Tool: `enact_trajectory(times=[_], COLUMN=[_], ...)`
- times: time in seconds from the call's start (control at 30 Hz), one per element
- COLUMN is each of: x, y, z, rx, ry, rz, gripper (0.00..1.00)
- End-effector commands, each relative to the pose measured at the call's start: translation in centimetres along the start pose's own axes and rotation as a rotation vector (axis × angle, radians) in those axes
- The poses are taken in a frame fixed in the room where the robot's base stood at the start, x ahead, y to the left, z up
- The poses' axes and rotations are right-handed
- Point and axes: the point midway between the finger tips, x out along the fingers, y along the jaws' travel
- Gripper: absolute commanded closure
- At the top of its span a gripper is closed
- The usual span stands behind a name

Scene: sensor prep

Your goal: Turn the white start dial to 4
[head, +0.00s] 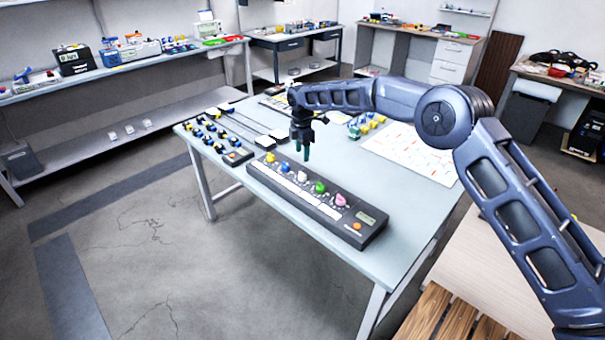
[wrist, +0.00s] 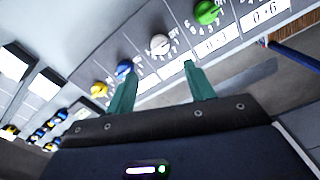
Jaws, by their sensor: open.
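The white start dial (head: 301,177) is the middle knob in a row on a dark control panel (head: 262,178) on the table. In the wrist view the white dial (wrist: 160,44) lies ahead of the gap between my fingertips, with small numbers printed around it. Its exact setting is too small to read. My gripper (head: 303,155) is open and empty, pointing down above the panel's back edge. In the wrist view its green fingers (wrist: 158,72) are spread apart and do not appear to touch the dial.
Blue (wrist: 123,68) and yellow (wrist: 99,89) knobs sit to one side of the white dial, a green knob (wrist: 207,13) to the other. A pink knob (head: 340,199), small display (head: 367,218) and orange button (head: 357,226) are at the panel's right. Bare table lies before the panel's right end.

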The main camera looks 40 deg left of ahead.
Motion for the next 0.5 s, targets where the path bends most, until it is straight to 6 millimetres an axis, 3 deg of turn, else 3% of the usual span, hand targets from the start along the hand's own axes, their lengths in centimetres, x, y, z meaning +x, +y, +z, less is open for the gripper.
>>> enact_trajectory(times=[0.17,0.5], x=[1.9,7.6], y=[-0.1,-0.1], z=[0.1,0.1], rx=[0.001,0.001], ry=[-0.001,-0.001], rz=[-0.003,-0.002], gripper=[0.46,0.46])
